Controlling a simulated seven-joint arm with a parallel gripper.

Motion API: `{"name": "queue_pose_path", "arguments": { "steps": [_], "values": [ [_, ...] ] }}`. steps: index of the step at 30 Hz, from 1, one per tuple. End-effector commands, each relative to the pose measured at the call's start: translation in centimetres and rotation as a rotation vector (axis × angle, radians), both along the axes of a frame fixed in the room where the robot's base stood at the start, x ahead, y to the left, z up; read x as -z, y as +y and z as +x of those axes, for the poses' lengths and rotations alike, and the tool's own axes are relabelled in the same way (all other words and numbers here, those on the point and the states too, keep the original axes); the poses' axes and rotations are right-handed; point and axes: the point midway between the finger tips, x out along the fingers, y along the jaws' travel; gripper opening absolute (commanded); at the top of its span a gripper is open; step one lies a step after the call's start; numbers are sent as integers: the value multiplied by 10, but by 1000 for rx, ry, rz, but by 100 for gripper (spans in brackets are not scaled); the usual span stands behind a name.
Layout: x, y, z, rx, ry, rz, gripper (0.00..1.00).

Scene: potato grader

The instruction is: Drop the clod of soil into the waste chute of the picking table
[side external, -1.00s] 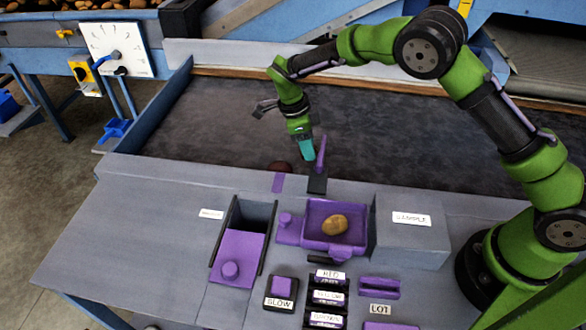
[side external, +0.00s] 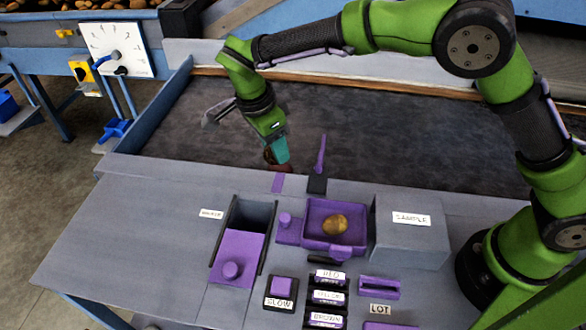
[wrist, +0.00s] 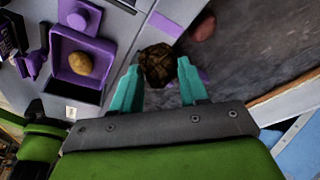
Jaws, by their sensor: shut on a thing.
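The clod of soil (wrist: 157,65) is a dark brown, rough lump between the teal fingertips of my gripper (wrist: 158,85) in the wrist view. My gripper is shut on it. In the side view my gripper (side external: 279,158) is at the near edge of the dark belt, and the clod is mostly hidden behind the fingers. The waste chute (side external: 254,214) is a dark rectangular opening in the grey table, nearer the camera and left of the tray. Its purple sliding lid (side external: 239,255) covers the front part, leaving the back part open.
A purple tray (side external: 312,246) with a yellow-brown potato (side external: 335,224) stands right of the chute. An upright purple lever (side external: 321,155) stands just right of my gripper. A reddish potato (wrist: 203,27) lies on the belt. A grey SAMPLE box (side external: 410,240) is at right.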

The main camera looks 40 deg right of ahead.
Motion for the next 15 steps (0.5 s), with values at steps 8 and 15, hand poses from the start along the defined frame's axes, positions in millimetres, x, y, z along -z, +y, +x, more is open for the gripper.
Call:
{"name": "queue_pose_path", "arguments": {
  "steps": [8,15],
  "values": [
    [13,77,-38,-689,-13,3,8],
    [19,88,-36,-957,-25,-16,8]
  ]
}}
